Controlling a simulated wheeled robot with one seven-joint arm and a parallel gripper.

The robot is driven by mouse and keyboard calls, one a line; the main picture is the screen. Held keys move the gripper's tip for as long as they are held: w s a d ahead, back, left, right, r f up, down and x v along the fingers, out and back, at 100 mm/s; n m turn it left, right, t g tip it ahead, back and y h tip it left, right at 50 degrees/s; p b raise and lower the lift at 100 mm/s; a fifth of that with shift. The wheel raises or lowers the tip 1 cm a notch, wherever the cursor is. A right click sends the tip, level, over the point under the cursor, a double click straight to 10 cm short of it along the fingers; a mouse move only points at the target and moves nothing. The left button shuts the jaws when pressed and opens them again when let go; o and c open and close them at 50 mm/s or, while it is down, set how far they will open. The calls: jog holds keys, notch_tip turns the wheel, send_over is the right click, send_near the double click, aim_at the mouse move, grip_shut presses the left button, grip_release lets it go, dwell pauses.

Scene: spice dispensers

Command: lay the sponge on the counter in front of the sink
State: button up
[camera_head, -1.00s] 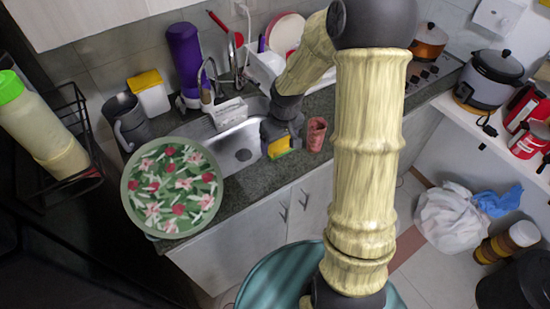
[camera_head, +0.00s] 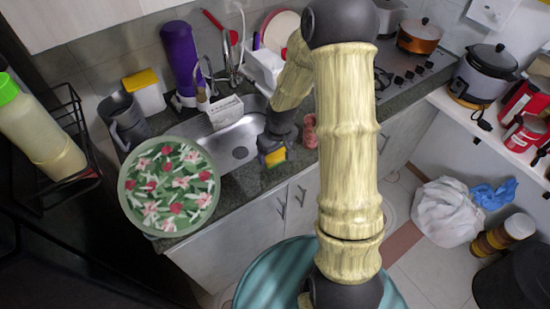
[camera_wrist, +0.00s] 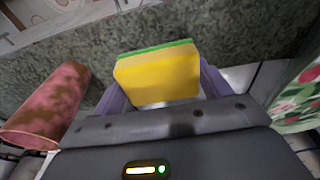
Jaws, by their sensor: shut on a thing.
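The sponge (camera_head: 275,158) is yellow with a green layer. My gripper (camera_head: 274,150) is shut on it and holds it by the front edge of the counter, in front of the sink (camera_head: 237,147). In the wrist view the sponge (camera_wrist: 160,80) sits between the two purple fingers of my gripper (camera_wrist: 160,92), over the speckled dark counter (camera_wrist: 215,35). I cannot tell whether the sponge touches the counter. My arm hides part of the sink and counter.
A pink cup (camera_head: 309,131) stands on the counter right of the sponge; it also shows in the wrist view (camera_wrist: 50,105). A floral plate (camera_head: 168,187) is at the left.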

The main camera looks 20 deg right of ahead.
aim_at(275, 159)
jog(key=shift+f, duration=0.1)
jog(key=shift+f, duration=1.75)
jog(key=shift+f, duration=0.15)
jog(key=o, duration=1)
jog(key=r, duration=0.4)
jog(key=s+r, duration=0.1)
jog(key=r, duration=0.7)
jog(key=shift+s+d+r, duration=0.1)
jog(key=shift+s+d, duration=0.2)
jog(key=shift+s, duration=0.1)
